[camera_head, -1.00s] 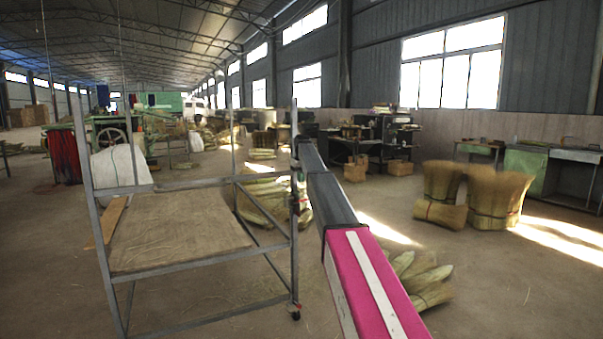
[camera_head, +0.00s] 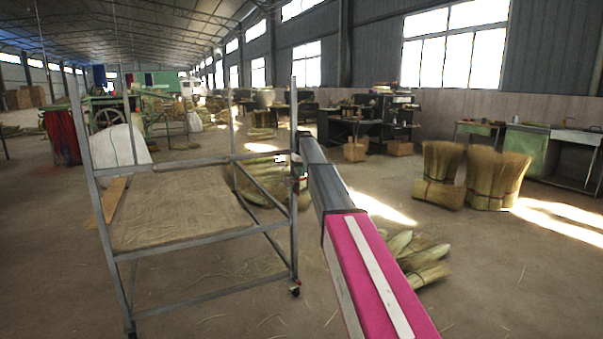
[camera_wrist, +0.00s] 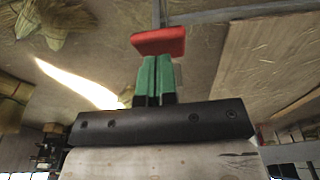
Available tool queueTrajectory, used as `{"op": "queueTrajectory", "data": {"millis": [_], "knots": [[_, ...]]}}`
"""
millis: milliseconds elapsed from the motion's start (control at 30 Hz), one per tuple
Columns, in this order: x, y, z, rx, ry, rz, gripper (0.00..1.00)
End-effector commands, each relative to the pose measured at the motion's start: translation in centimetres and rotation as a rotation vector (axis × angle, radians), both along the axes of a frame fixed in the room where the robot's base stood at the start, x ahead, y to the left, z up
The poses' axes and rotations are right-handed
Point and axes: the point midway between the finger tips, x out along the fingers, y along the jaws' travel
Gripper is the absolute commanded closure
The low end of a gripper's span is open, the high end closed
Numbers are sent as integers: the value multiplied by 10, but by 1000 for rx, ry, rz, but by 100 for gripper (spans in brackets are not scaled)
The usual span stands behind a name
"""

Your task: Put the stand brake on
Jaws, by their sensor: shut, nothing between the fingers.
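The stand (camera_head: 188,247) is a grey metal frame on castors with a brown sheet on its deck, left of my arm. One castor (camera_head: 295,291) shows at its near right foot; I cannot make out a brake lever there. My gripper (camera_wrist: 155,72) is shut, its two green fingers side by side. In the wrist view a red part (camera_wrist: 158,42) sits right at the fingertips, in front of the stand's post; I cannot tell whether they touch it. In the head view my arm reaches to the stand's right-hand post and the fingers are too small to read.
Straw bundles (camera_head: 425,262) lie on the floor right of my arm, and more stand upright (camera_head: 497,180) farther right. Loose straw lies behind the stand. A green machine with a wheel (camera_head: 107,115) is at the back left. Open floor lies in front of the stand.

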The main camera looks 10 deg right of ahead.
Motion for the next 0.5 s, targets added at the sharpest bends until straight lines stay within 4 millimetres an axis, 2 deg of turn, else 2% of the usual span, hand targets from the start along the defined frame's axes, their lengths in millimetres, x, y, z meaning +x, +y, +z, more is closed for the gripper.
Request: {"op": "queueTrajectory", "data": {"millis": [267,500], "knots": [[-11,-2,-10,22,-68,0,100],[-26,-7,-35,76,-229,-2,100]]}}
